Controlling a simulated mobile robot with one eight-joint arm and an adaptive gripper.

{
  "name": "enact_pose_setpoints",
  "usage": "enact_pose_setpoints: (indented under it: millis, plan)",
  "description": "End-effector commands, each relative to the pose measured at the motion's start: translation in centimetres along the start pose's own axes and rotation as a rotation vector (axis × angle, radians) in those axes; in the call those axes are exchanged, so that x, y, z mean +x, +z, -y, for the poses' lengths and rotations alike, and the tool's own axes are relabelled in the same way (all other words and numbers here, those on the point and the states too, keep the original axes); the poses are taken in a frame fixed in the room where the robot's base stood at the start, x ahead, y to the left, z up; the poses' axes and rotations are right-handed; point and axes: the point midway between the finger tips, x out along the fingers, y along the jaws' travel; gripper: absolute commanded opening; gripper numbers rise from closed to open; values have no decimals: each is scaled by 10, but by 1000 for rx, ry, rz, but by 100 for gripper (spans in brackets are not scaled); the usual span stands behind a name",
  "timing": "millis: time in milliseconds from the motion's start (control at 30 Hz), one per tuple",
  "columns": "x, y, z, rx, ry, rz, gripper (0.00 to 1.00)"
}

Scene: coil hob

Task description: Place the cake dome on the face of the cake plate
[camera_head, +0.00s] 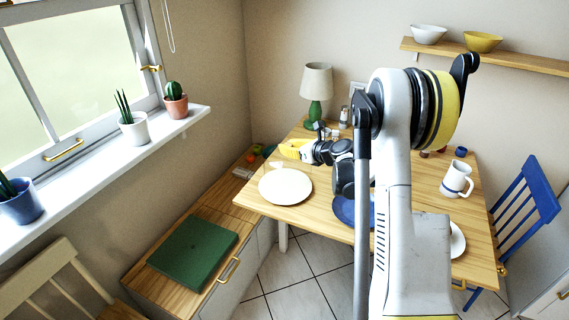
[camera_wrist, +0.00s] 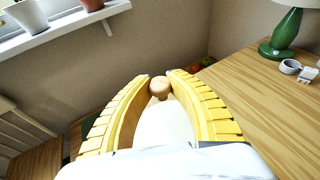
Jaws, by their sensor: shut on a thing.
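My gripper (camera_head: 292,148) has yellow ribbed fingers and is over the left part of the wooden table. In the wrist view, my gripper (camera_wrist: 160,84) is shut on a round wooden knob, the handle of the cake dome (camera_wrist: 159,88). The dome's body is hard to make out; a pale shape lies between the fingers, and I cannot tell whether it is dome or plate. A white round plate (camera_head: 285,187), seemingly the cake plate, lies flat at the table's left edge, just below the gripper in the head view. Contact between dome and plate cannot be seen.
A green lamp (camera_head: 317,90) stands at the back of the table (camera_head: 320,222). A blue plate (camera_head: 345,210) is partly hidden by my arm. A white mug (camera_head: 457,180) stands on the right. A windowsill with potted plants (camera_head: 133,127) and a bench with a green cushion (camera_head: 194,252) are left.

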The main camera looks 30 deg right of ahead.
Motion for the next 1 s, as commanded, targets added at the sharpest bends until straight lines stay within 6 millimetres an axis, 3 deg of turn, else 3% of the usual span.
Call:
enact_pose_setpoints:
  millis: [200,433,800,833,900,1000]
  plan:
    - [13,-7,-3,1,-1,0,0]
    - [25,-40,-4,1,-1,0,0]
    - [26,-43,-4,1,0,0,0]
    - [26,-43,-4,0,0,0,22]
    - [26,-42,-4,0,0,0,41]
    - [25,-42,-4,0,0,0,41]
